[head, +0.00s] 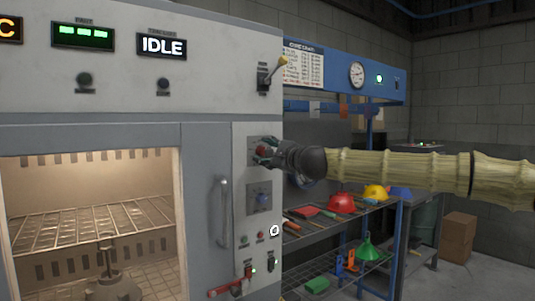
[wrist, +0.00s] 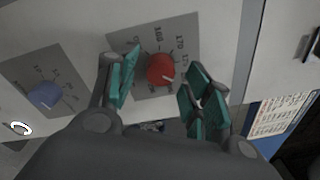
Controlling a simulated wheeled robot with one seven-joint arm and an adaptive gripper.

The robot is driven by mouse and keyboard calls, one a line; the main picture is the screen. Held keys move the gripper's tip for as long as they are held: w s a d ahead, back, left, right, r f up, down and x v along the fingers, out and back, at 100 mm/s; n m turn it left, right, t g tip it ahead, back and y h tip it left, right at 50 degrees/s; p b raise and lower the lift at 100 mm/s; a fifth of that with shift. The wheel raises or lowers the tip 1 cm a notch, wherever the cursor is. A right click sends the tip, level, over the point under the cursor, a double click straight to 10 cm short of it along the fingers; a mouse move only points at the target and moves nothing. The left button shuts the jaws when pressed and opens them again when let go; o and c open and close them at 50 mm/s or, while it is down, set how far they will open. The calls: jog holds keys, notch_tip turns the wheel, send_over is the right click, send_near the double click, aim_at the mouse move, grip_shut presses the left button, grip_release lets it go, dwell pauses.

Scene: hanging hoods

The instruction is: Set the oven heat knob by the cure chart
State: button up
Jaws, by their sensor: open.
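The red heat knob (wrist: 160,68) sits on a grey dial plate (wrist: 125,42) with numbers, among them 160 and 170. Its pale pointer line slants to the right and slightly up or down; the exact reading is too small to tell. My gripper (wrist: 163,88) is open, its teal fingers on either side of the knob; I cannot tell whether they touch it. In the head view my gripper (head: 267,152) is at the oven's control panel (head: 243,140) and partly hides the red knob. The cure chart (head: 303,65) hangs right of the oven; its text is unreadable.
A blue knob (head: 263,201) is below the red one. The oven's vertical handle (head: 224,212) is left of the panel. A yellow-tipped lever (head: 282,61) sticks out above. A shelf with helmets (head: 341,203) stands at right. The display (head: 161,47) reads IDLE.

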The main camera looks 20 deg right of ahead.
jog(key=v, duration=1.2)
jog(key=shift+d+f, duration=0.1)
jog(key=shift+f, duration=0.05)
